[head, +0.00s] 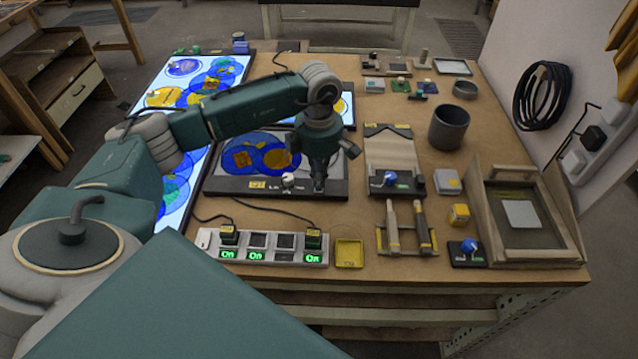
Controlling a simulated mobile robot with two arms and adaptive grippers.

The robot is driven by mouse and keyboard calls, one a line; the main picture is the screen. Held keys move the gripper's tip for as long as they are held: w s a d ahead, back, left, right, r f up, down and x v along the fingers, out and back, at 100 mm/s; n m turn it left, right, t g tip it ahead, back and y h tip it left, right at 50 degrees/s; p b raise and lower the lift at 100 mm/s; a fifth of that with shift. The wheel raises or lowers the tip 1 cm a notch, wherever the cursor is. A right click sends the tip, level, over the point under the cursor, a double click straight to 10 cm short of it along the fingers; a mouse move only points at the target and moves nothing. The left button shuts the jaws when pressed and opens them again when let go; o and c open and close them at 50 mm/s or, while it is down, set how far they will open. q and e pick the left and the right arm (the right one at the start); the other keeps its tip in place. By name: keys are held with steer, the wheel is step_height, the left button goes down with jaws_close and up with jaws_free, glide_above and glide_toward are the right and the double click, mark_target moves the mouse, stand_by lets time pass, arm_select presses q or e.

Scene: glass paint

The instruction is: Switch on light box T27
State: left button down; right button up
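A light box (222,182) with blue and yellow glass circles lies in the middle of the table. Its panel is dim, unlike the bright panels beside and behind it. A small yellow label, too small to read surely, and a whitish knob (288,179) sit on its dark front edge. My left gripper (319,186) points down over the right part of that front edge, right of the knob. Its fingers look close together, but whether they are shut or touch the box is unclear. The gripper and arm hide part of the box. My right gripper is not in view.
A power strip (271,254) with two black plugs and several green "On" displays lies in front. A lit panel (170,210) is at left. Tools (422,228), a grey cup (449,127) and a wooden frame (490,220) stand right. My arm crosses the table from the left.

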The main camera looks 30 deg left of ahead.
arm_select(q)
steer(key=shift+s+f, duration=0.1)
steer(key=shift+f, duration=0.2)
steer(key=shift+r+p, duration=0.35)
steer(key=shift+r, duration=0.4)
steer(key=shift+r+p, duration=1.45)
steer(key=shift+r, duration=1.35)
steer(key=shift+f, duration=0.1)
